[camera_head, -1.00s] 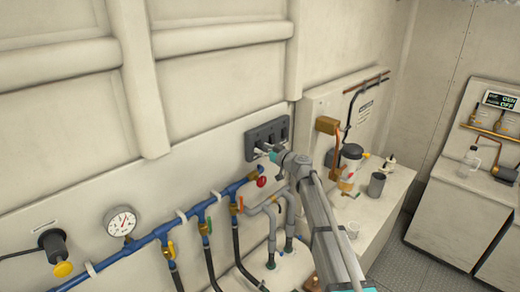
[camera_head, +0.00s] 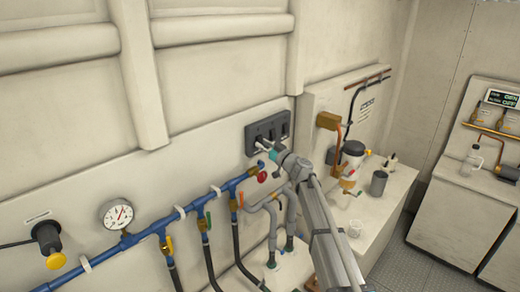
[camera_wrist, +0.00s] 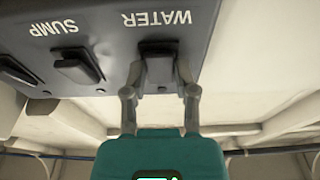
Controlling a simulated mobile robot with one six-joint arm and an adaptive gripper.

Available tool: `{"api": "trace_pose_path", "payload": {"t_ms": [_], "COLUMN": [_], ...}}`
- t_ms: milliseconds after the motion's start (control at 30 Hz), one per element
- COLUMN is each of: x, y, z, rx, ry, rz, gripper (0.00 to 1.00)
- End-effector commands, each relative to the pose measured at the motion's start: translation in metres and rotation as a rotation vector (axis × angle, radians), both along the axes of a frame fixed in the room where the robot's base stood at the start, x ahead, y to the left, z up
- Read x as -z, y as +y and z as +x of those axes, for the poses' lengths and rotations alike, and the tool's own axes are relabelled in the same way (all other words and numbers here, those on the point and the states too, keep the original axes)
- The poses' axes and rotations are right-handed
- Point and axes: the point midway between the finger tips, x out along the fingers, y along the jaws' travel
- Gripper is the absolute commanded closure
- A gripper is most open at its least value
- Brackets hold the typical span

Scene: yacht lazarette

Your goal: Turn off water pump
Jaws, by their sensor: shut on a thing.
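The dark grey switch panel (camera_head: 268,131) is on the wall and holds a row of rocker switches. In the wrist view the panel (camera_wrist: 105,35) fills the top, with its labels upside down. The switch marked WATER (camera_wrist: 158,66) is at the centre, and the one marked SUMP (camera_wrist: 77,66) is to its left. My gripper (camera_wrist: 160,72) is shut on the WATER switch, one finger on each side. In the head view my gripper (camera_head: 262,146) reaches the panel's lower part, and its fingertips are too small to make out clearly.
Below the panel, a blue pipe (camera_head: 182,213) with several valves and a red knob (camera_head: 262,177) runs along the wall. A pressure gauge (camera_head: 116,215) is at left. A counter (camera_head: 385,205) with a pump and a grey cup (camera_head: 378,183) stands at right.

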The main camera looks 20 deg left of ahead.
Motion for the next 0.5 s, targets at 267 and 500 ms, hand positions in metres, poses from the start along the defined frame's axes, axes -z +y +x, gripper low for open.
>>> {"api": "trace_pose_path", "payload": {"t_ms": [267,500], "x": [0.0025,0.0008], "y": [-0.0007,-0.0009], "z": [0.0049,0.005], "rx": [0.01,0.01], "ry": [-0.026,-0.028], "rz": [0.075,0.078], "gripper": [1.0,1.0]}}
